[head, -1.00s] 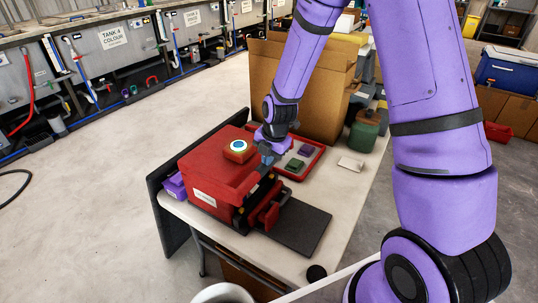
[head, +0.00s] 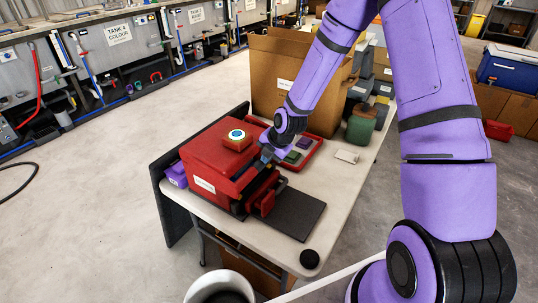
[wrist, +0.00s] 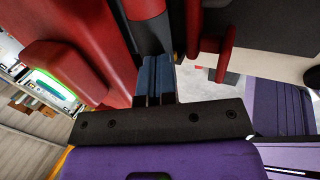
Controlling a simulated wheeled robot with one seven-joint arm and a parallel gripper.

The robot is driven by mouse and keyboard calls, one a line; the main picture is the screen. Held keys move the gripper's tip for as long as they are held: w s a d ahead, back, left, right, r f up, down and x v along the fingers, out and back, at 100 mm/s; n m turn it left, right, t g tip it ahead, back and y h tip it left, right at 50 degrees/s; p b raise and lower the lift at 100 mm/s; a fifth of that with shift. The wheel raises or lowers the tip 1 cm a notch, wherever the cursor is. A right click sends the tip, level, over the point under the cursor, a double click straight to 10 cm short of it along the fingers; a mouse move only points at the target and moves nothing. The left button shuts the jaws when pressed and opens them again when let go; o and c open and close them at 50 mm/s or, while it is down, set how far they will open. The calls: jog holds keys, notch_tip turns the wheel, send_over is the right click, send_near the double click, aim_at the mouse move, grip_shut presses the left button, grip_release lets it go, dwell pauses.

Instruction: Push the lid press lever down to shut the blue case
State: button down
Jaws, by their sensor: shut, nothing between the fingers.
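A red press-like machine (head: 207,155) with a white label stands on the table, with a round blue-and-white button on top (head: 237,135). A red handle-like part (head: 265,202) sits on its right side; I cannot tell surely whether it is the lid press lever. My gripper (head: 266,158) is shut and empty at the machine's right side. In the wrist view its blue fingers (wrist: 153,78) are together, close beside the red body (wrist: 95,40) and a red bar (wrist: 195,35). Contact cannot be told. No blue case is clearly visible at the machine.
A dark flat plate (head: 298,215) lies right of the machine. Behind are a red tray (head: 314,158) with small blocks, a large cardboard box (head: 283,65) and a green canister (head: 361,125). A purple bin (head: 176,175) is at left. A blue cooler (head: 503,68) stands far right.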

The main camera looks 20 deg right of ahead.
jog(key=shift+t+y, duration=0.5)
jog(key=shift+t, duration=0.3)
jog(key=shift+w+a+f, duration=0.1)
jog(key=shift+f, duration=1.55)
jog(key=shift+w+a+f, duration=0.1)
jog(key=shift+f, duration=1.65)
jog(key=shift+s+f, duration=0.1)
jog(key=shift+f, duration=0.05)
